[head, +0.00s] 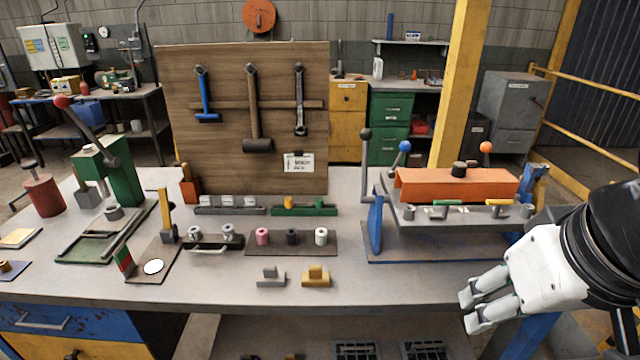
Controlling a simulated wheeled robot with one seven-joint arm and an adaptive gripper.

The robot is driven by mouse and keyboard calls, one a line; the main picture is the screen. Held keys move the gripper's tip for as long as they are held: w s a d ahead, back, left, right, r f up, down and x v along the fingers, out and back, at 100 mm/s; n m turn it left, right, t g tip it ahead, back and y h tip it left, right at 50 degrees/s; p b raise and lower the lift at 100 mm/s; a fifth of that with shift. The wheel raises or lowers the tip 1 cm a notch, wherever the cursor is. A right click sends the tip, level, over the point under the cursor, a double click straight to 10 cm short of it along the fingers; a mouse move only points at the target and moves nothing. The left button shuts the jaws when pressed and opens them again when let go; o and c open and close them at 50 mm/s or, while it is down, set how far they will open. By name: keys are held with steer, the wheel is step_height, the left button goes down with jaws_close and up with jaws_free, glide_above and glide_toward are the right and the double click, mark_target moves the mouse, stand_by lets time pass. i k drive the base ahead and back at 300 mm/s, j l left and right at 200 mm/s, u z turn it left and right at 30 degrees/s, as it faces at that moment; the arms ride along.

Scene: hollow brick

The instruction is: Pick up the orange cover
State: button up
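The orange cover (440,184) is a long orange block-like piece with a dark round knob (459,169) on top. It lies at the back of a grey raised plate (470,217) on a blue stand (376,225), at the right of the workbench. My gripper (474,311) is in the lower right, in front of the bench's right part, nearer to me than the cover and well apart from it. Its two pale fingers point left. They look close together, but the gap at the tips is hard to judge. No object shows between them.
Levers with a black ball (366,134), a blue ball (404,146) and an orange ball (485,147) rise around the cover. Small green and yellow-handled parts lie in front of it. A wooden tool board (225,100) stands behind. The bench front (400,285) is clear.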

mark_target(459, 182)
steer(key=i+l+u, duration=0.15)
steer(key=i, duration=0.3)
steer(key=i+l+u, duration=0.15)
steer(key=i, duration=0.3)
steer(key=i+l+u, duration=0.2)
steer(key=i+l, duration=0.1)
steer(key=i, duration=0.1)
